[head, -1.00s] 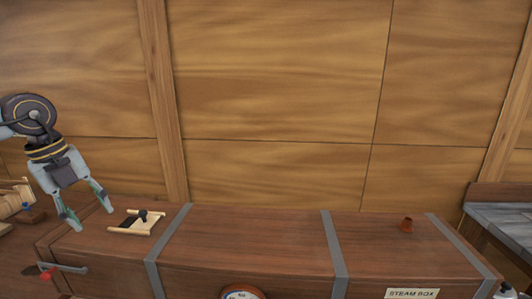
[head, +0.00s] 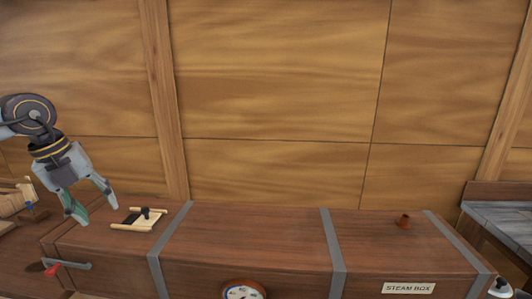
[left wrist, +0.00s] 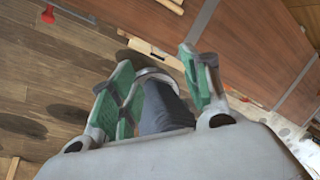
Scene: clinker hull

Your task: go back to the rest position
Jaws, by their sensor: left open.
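My left gripper (head: 96,214) hangs at the left of the head view, fingers pointing down and spread apart. Nothing is between them. In the left wrist view the green-padded fingers (left wrist: 160,80) are apart and empty, with wooden floor and part of the box beyond. My right gripper is not in view.
A grey-topped bench (head: 500,219) stands at the right, and wooden pieces (head: 14,197) lie at far left. The wall behind is bare.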

